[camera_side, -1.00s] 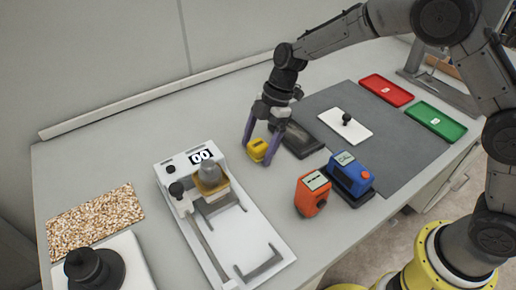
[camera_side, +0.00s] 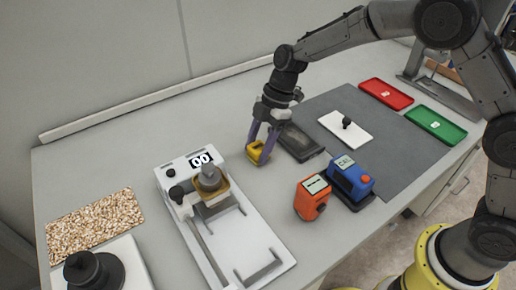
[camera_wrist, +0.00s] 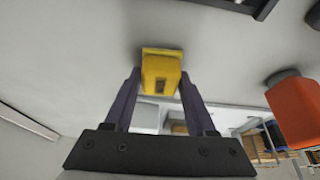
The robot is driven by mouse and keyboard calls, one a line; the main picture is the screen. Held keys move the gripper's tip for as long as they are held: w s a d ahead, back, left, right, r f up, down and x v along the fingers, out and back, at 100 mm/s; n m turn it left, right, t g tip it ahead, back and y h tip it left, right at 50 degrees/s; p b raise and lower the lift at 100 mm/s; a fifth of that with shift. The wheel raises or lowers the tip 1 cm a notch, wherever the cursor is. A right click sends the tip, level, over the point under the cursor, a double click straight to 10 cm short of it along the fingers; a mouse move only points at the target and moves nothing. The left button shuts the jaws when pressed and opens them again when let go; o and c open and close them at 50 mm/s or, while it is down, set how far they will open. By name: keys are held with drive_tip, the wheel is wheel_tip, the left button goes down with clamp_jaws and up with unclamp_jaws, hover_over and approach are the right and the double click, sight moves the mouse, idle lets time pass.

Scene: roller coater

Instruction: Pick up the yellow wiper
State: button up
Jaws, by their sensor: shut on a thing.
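The yellow wiper (camera_side: 254,154) is a small yellow block near the middle of the bench in the side view. My gripper (camera_side: 263,148) points down over it with its purple fingers on either side, shut on it. In the wrist view the yellow wiper (camera_wrist: 161,74) sits between the two purple fingertips of my gripper (camera_wrist: 160,84). In the side view one finger covers part of the wiper. Whether it touches the bench is hard to tell.
A dark tray (camera_side: 303,143) lies just right of my gripper. An orange device (camera_side: 312,198) and a blue device (camera_side: 350,178) stand to the right. The white roller coater (camera_side: 225,220) is to the left. A white plate (camera_side: 345,128) lies on the grey mat.

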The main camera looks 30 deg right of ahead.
drive_tip(key=shift+r, duration=0.5)
drive_tip(key=s+d+r, duration=0.2)
drive_tip(key=s+r, duration=0.3)
drive_tip(key=s, duration=0.1)
drive_tip(key=s+d+r, duration=0.3)
drive_tip(key=s+r, duration=0.3)
drive_tip(key=s, duration=0.1)
drive_tip(key=shift+d+r, duration=0.25)
drive_tip(key=shift+r, duration=0.05)
